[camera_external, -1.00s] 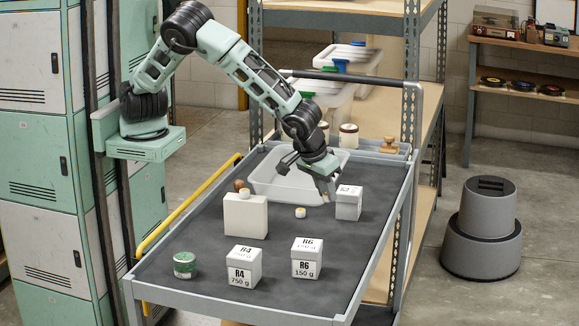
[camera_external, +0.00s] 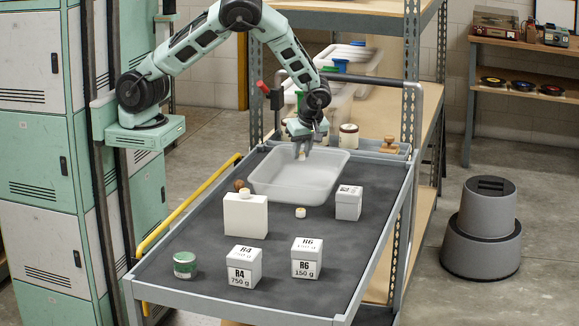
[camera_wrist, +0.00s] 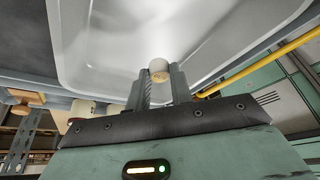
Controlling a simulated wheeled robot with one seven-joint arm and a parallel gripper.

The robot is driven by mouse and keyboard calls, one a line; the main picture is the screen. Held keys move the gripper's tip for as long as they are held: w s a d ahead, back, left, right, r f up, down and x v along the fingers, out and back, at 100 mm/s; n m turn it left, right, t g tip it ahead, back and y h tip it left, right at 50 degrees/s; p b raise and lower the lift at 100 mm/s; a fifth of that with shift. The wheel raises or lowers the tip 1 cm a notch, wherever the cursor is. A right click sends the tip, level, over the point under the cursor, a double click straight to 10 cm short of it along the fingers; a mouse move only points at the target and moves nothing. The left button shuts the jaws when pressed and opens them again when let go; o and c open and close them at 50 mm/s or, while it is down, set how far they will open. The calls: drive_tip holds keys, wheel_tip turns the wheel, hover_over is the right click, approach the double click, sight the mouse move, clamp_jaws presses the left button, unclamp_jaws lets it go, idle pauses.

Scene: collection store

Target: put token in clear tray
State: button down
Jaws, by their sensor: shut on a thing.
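My gripper (camera_external: 302,148) is shut on a small cream round token (camera_wrist: 159,70), held between the fingertips in the wrist view. In the external view the held token (camera_external: 301,154) shows as a pale spot below the fingers. The clear tray (camera_external: 285,193) is a translucent, shallow, empty-looking bin at the far part of the cart top. My gripper is over its far side, with the token above the tray floor. The tray also fills the upper part of the wrist view (camera_wrist: 100,45).
A small cream-topped piece (camera_external: 300,212) lies on the dark cart top (camera_external: 200,245).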

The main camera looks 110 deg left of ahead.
sight(299, 182)
drive_tip(key=shift+f+p, duration=0.5)
drive_tip(key=shift+f, duration=3.1)
drive_tip(key=shift+f, duration=0.15)
drive_tip(key=c, duration=1.2)
unclamp_jaws()
drive_tip(key=shift+c, duration=0.2)
drive_tip(key=b+v, duration=0.2)
drive_tip(key=v, duration=0.9)
drive_tip(key=s+r+m+t+h, duration=0.1)
drive_tip(key=s+r+m, duration=0.4)
drive_tip(key=s+m, duration=0.4)
drive_tip(key=s+r+m+t+h, duration=0.1)
drive_tip(key=s+r+m+t, duration=0.1)
drive_tip(key=s+r+m, duration=0.4)
drive_tip(key=s+m, duration=0.4)
drive_tip(key=s, duration=0.6)
drive_tip(key=shift+s+a+r+h, duration=0.3)
